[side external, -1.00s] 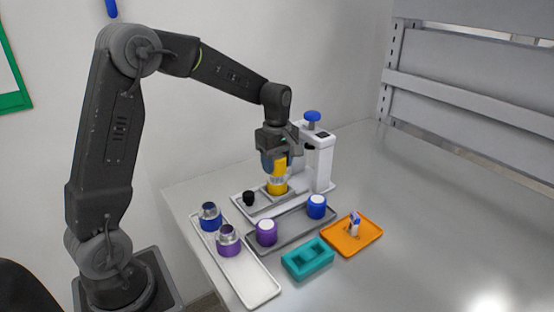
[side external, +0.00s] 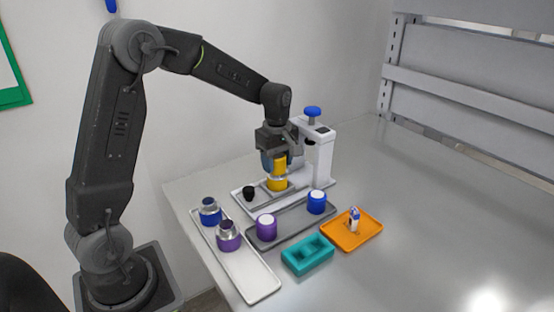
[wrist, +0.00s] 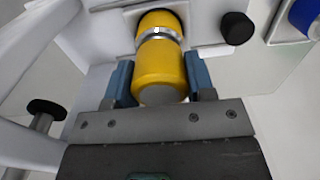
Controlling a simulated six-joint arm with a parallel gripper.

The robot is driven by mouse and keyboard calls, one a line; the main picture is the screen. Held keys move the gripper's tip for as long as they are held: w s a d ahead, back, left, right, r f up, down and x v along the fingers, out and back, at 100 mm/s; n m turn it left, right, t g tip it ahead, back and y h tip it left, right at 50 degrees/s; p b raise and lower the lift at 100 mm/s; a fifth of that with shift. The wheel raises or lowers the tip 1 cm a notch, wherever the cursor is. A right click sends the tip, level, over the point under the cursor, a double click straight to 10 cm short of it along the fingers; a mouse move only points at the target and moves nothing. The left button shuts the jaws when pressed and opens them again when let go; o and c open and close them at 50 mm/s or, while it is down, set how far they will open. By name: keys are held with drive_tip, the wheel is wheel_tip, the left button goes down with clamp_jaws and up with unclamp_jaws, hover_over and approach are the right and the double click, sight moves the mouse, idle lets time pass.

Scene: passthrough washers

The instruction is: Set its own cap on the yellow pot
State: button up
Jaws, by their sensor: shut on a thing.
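The yellow pot (side external: 277,184) stands upright in the white press stand (side external: 322,165). Its yellow cap (side external: 280,164) is upright, directly above it. The wrist view shows the cap (wrist: 160,72) between my blue fingers, a narrow silver band of the pot's neck (wrist: 158,33), and the pot's yellow body (wrist: 158,18) beyond. The cap covers most of the neck; I cannot tell whether it is fully seated. My gripper (side external: 273,160) is shut on the cap, and its fingers (wrist: 160,82) lie on either side of it.
A grey tray (side external: 290,224) holds a purple cap (side external: 266,227) and a blue cap (side external: 316,202). A white tray (side external: 262,285) holds blue and purple pots. The right of the table is clear.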

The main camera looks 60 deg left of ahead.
idle(0.4)
drive_tip(key=o, duration=1.4)
drive_tip(key=shift+c, duration=0.2)
drive_tip(key=shift+r, duration=0.1)
drive_tip(key=shift+r, duration=3.95)
drive_tip(key=s+d+r+m+t, duration=0.1)
drive_tip(key=s+d+m+t, duration=0.1)
drive_tip(key=s+d+m, duration=0.2)
drive_tip(key=s+d+m+t, duration=0.1)
drive_tip(key=s+d+m, duration=0.3)
drive_tip(key=s+m, duration=0.4)
drive_tip(key=s+d+r+m+t, duration=0.1)
drive_tip(key=s+d+m, duration=0.3)
drive_tip(key=s, duration=0.6)
drive_tip(key=shift+d+r+m+t, duration=0.25)
drive_tip(key=shift+r+m+t, duration=0.1)
drive_tip(key=shift+m+t, duration=0.55)
